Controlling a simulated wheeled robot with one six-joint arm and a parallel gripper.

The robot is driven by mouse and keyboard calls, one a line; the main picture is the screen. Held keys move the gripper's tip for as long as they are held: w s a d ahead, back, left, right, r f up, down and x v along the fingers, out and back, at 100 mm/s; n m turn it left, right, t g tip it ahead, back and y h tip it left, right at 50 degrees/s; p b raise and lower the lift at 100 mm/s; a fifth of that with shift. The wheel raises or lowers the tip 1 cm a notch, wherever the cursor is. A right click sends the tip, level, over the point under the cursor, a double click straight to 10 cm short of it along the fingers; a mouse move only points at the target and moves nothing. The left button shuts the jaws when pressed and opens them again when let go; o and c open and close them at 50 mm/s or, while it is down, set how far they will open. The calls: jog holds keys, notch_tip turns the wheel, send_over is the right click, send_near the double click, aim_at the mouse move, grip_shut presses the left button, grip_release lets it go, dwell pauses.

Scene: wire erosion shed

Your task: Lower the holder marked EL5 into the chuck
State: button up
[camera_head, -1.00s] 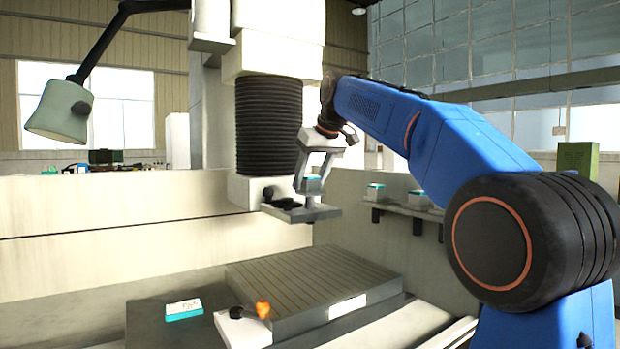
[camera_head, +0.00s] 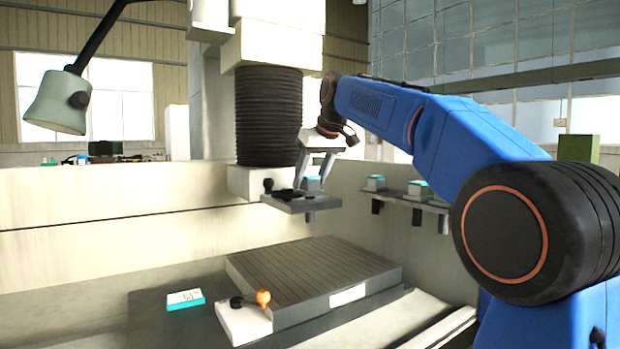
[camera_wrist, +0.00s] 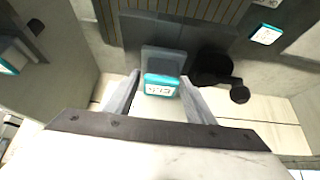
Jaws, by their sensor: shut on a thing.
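My gripper (camera_head: 315,175) is shut on a holder with a teal-edged white label (camera_wrist: 160,85); the marking is too small to read for sure. The holder's teal top also shows between the fingers in the head view (camera_head: 313,184). The chuck (camera_head: 287,203) is a grey plate at the foot of the black bellows column, with a dark knob at its left. The holder's body is down at the plate, and a dark stub shows below the plate under the gripper. Whether the holder is fully seated is hidden by the fingers and plate.
A teal-edged card (camera_head: 185,299) lies beside the slotted block (camera_head: 310,275), near an orange-knobbed lever (camera_head: 263,298). A lamp (camera_head: 57,103) hangs at the left. Space under the chuck is clear.

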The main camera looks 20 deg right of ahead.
jog(key=shift+f, duration=0.35)
dwell(0.3)
jog(key=o, duration=1.5)
jog(key=shift+c, duration=0.2)
jog(key=shift+f, duration=0.1)
jog(key=v, duration=1.7)
jog(key=shift+d+r, duration=0.2)
jog(key=shift+r, duration=0.05)
jog(key=shift+s, duration=0.1)
